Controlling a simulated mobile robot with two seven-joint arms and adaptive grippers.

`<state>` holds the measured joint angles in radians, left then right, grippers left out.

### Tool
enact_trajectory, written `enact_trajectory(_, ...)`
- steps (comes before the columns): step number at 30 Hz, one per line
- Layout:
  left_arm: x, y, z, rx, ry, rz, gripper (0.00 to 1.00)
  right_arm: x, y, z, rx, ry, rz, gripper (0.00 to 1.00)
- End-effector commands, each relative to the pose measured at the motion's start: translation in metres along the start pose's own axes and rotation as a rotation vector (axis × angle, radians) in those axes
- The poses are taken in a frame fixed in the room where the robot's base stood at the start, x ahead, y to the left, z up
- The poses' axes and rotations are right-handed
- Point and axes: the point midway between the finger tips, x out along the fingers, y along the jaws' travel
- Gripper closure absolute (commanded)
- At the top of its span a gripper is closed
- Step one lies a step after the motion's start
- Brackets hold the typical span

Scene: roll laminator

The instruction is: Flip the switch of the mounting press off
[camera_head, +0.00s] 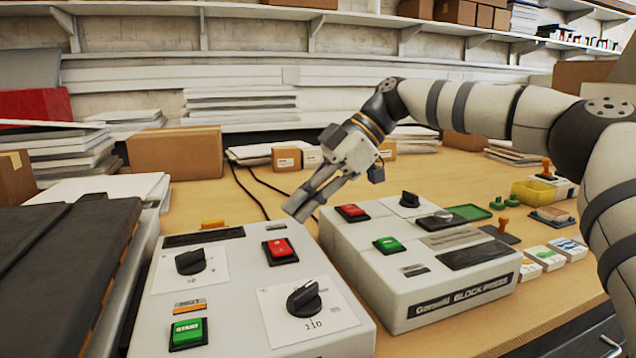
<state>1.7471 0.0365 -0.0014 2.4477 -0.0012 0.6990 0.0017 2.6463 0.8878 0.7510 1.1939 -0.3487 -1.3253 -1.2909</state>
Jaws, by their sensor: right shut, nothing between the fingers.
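No readable label shows which box is the mounting press. My right gripper (302,208) is shut and empty, pointing down-left above the gap between the boxes, behind and to the right of the nearer red switch. It appears apart from both switches. My left gripper is not in view.
A large black slab (58,255) lies at the left edge. Cardboard boxes (176,151) and paper stacks stand at the back. Dark cables run behind the boxes. Bare wood shows between them.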

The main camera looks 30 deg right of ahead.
Motion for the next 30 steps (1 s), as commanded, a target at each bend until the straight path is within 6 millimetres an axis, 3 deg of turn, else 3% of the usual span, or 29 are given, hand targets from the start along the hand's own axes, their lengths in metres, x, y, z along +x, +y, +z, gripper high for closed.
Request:
enact_trajectory(6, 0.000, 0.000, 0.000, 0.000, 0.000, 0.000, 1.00, -0.049, 0.000, 0.000, 0.002, 0.001, 0.003, 1.00)
enact_trajectory(11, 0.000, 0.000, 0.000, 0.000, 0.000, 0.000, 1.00, -0.068, 0.000, 0.000, 0.001, -0.001, 0.001, 1.00)
enact_trajectory(30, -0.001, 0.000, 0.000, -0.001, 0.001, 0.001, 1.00, -0.073, -0.001, 0.000, 0.001, 0.000, -0.001, 1.00)
